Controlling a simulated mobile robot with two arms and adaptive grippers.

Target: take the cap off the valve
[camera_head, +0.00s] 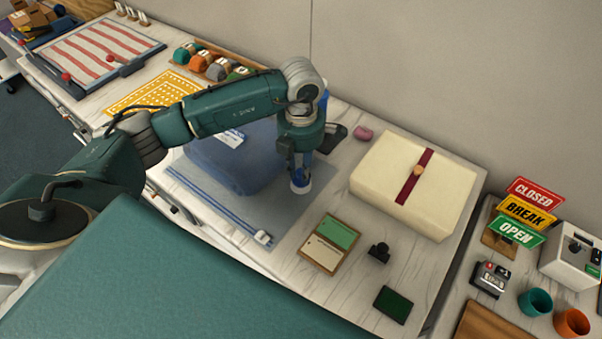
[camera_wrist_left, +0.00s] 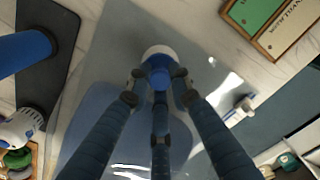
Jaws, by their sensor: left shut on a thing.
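A clear storage bag (camera_head: 285,222) with a blue folded bundle (camera_head: 225,160) inside lies on the white work table. The white valve (camera_head: 300,188) is near the bag's right part, under my left gripper. My left gripper (camera_head: 300,174) points down and is shut on a small blue cap (camera_wrist_left: 158,76). In the left wrist view the fingertips (camera_wrist_left: 158,84) close on the cap from both sides, and the white valve (camera_wrist_left: 160,51) shows just beyond it. I cannot tell whether the cap still touches the valve. My right gripper is not in view.
A blue cylinder (camera_wrist_left: 25,50) on a dark base stands close to my left gripper. A cream box with a red band (camera_head: 400,190) is to the right. A green card tray (camera_head: 331,243) and a small black object (camera_head: 379,252) lie in front.

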